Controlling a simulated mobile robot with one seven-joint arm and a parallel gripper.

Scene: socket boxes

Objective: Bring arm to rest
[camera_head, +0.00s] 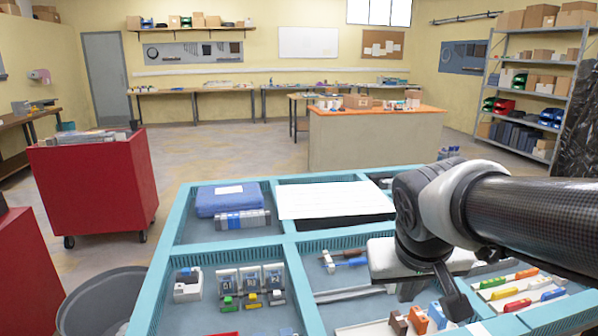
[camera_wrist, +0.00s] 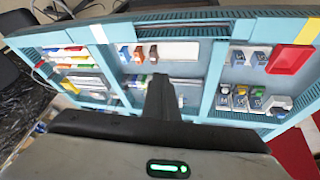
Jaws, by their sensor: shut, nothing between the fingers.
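My arm comes in from the right in the head view, over the teal divided worktable (camera_head: 285,240). My gripper (camera_head: 458,305) points down over the table's front right compartments, with no object seen in it. In the wrist view my gripper (camera_wrist: 163,82) shows as a dark, closed pair of fingers in front of the table (camera_wrist: 213,75). The fingers look shut and empty. My arm hides part of the table's right side in the head view.
Coloured blocks (camera_head: 517,305) and socket boxes (camera_head: 228,280) lie in compartments below. A blue case (camera_head: 220,200) and white sheet (camera_head: 335,199) lie farther back. A red cabinet (camera_head: 90,190) and grey bin (camera_head: 95,305) stand left. Open floor lies beyond the table.

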